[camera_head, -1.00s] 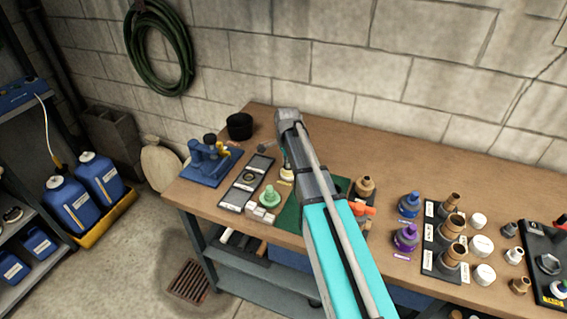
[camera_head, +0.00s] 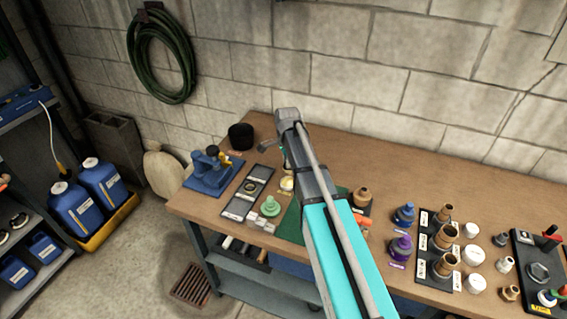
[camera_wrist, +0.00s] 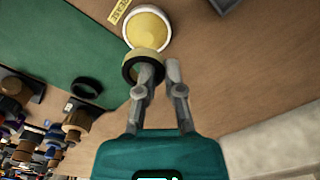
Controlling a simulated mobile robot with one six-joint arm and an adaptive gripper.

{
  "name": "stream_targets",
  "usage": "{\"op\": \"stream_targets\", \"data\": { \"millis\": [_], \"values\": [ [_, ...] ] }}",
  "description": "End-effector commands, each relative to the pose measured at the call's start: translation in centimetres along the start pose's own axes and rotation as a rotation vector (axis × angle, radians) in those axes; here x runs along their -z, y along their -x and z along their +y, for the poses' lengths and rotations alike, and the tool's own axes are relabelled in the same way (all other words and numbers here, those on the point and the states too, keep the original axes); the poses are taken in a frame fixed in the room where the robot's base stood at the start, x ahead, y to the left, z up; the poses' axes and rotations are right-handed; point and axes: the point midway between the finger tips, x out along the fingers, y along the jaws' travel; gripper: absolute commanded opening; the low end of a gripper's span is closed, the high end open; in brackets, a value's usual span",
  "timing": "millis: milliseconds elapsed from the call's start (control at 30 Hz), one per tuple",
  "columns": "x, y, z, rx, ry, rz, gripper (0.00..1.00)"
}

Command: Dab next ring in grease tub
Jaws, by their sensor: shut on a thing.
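My gripper (camera_wrist: 160,72) is shut on a dark ring with a tan inner face (camera_wrist: 130,72), held at its fingertips in the wrist view. The grease tub (camera_wrist: 166,30), a round white-rimmed pot of yellow grease, is just beyond the ring, which overlaps its near edge in the picture. I cannot tell whether ring and grease touch. In the head view the tub (camera_head: 287,184) stands on the bench beside my arm; the held ring is not clear there.
A second dark ring (camera_wrist: 87,87) lies on the green mat (camera_wrist: 60,50). A dark tray (camera_head: 236,207) holding a ring, a green fitting (camera_head: 270,206) and a blue tool (camera_head: 212,172) stand at left. A black pot (camera_head: 241,136) is behind. Brass fittings crowd the right.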

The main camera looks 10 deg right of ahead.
Motion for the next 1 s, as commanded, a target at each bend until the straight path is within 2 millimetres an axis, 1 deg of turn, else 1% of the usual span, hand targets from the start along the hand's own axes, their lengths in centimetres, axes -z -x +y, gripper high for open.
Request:
{"op": "stream_targets", "data": {
  "millis": [33,100,300,1000],
  "values": [
    [0.0,0.6,0.0,0.0,0.0,0.0,0.0],
    [0.0,1.0,0.0,0.0,0.0,0.0,0.0],
    [0.0,1.7,0.0,0.0,0.0,0.0,0.0],
    [0.0,1.6,0.0,0.0,0.0,0.0,0.0]
  ]
}}
